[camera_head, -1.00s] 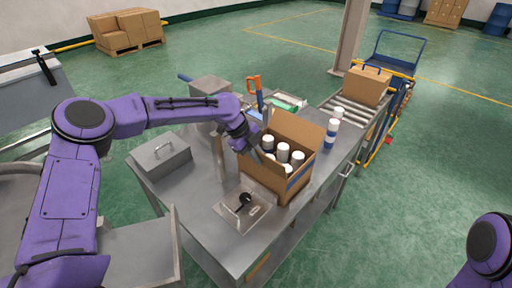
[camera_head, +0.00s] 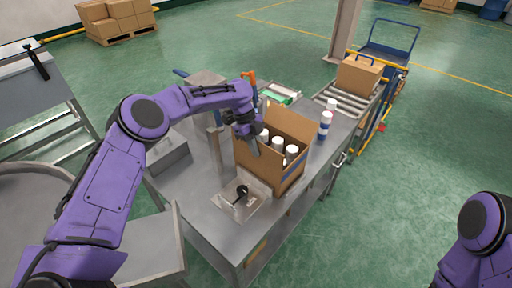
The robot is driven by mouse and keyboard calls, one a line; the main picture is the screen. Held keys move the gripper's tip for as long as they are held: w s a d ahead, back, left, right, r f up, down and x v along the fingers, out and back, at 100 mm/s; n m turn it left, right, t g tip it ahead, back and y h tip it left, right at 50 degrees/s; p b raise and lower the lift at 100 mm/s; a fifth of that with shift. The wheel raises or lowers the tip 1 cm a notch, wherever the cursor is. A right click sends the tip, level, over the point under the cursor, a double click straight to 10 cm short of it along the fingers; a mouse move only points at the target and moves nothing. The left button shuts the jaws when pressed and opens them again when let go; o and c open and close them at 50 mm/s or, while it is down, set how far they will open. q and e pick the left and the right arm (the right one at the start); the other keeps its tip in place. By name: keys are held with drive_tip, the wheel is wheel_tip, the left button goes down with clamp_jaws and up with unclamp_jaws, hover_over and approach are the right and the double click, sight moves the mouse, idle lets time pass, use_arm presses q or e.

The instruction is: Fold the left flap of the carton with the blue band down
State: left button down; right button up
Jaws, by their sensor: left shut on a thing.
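The open brown carton (camera_head: 257,173) with a blue band (camera_head: 291,172) stands on the steel table. Several white-capped cans (camera_head: 278,144) stand inside it. Its back flap (camera_head: 291,121) stands up. My left gripper (camera_head: 252,146) is at the carton's left upper edge, pointing down. It is shut on the left flap there, which the fingers mostly hide, so its exact angle cannot be told. My right gripper is out of view; only part of my right arm shows at the lower right.
A fixture plate with a black knob (camera_head: 241,191) lies in front. A grey lidded box (camera_head: 168,155) sits at the left. A roller conveyor (camera_head: 345,96) holds a closed carton (camera_head: 358,75) behind.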

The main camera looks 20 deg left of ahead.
use_arm(q)
drive_tip(key=c, duration=1.3)
unclamp_jaws()
drive_tip(key=shift+f, duration=0.1)
drive_tip(key=shift+w+a+r, duration=0.1)
drive_tip(key=shift+r, duration=0.1)
drive_tip(key=b+v, duration=0.2)
drive_tip(key=v, duration=0.8)
